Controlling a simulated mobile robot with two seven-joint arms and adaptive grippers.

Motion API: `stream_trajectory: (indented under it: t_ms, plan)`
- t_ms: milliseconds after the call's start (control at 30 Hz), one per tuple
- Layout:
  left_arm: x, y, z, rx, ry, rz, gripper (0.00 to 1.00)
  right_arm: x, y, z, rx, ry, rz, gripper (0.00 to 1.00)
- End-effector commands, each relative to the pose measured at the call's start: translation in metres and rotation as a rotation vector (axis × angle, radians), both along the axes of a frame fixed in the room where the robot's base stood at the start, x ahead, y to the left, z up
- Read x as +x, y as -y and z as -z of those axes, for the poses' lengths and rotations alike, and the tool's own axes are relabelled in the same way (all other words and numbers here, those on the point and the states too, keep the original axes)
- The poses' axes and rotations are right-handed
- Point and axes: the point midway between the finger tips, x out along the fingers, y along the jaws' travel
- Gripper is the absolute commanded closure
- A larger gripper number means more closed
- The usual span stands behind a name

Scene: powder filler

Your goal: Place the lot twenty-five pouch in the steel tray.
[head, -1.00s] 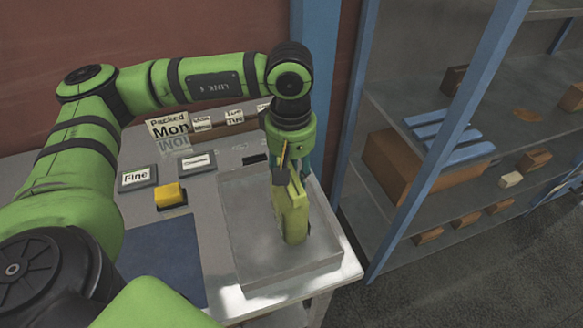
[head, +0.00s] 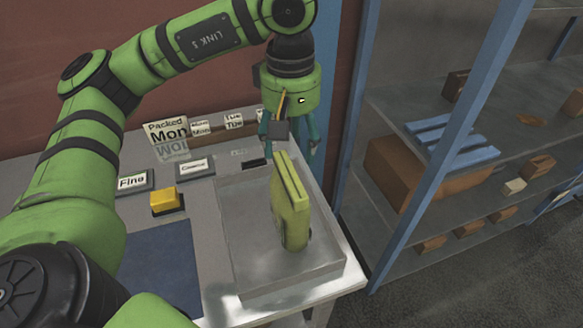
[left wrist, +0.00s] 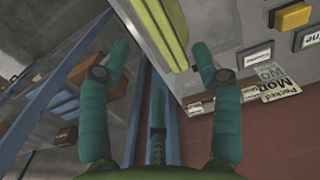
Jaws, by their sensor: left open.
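A yellow-green pouch (head: 290,208) stands upright in the steel tray (head: 248,278) at the right end of the bench. Its lot marking cannot be read. My left gripper (head: 290,145) is open and empty, above and behind the pouch in the head view, apart from it. In the left wrist view the pouch (left wrist: 160,35) shows beyond the spread fingers (left wrist: 160,62), with part of it cut off by the top edge. My right gripper is not in view.
A yellow button (head: 165,199), a "Fine" sign (head: 133,181) and a dark blue mat (head: 160,265) lie left of the tray. Day signs (head: 168,134) stand at the back. A blue post (head: 327,100) and shelving (head: 440,190) with boxes are close on the right.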

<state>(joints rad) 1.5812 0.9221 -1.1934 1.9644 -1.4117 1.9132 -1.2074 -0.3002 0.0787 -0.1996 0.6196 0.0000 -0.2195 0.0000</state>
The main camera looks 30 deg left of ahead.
Motion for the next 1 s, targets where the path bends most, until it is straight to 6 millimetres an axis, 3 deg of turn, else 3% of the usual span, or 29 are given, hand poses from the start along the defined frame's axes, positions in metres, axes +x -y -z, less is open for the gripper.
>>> stream_trajectory:
  t_ms: [133,300,833,1000]
  plan:
    - [0.001,0.0,-0.024,-0.001,0.003,0.0,0.36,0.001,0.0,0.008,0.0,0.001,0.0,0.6]
    - [0.0,0.0,-0.038,-0.001,0.001,-0.001,0.36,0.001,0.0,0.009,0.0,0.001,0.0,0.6]
    - [0.0,0.0,-0.04,0.0,0.0,0.0,0.36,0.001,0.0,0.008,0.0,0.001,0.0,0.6]
    - [0.0,0.0,-0.064,-0.001,0.001,0.0,0.36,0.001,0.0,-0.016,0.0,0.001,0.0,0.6]
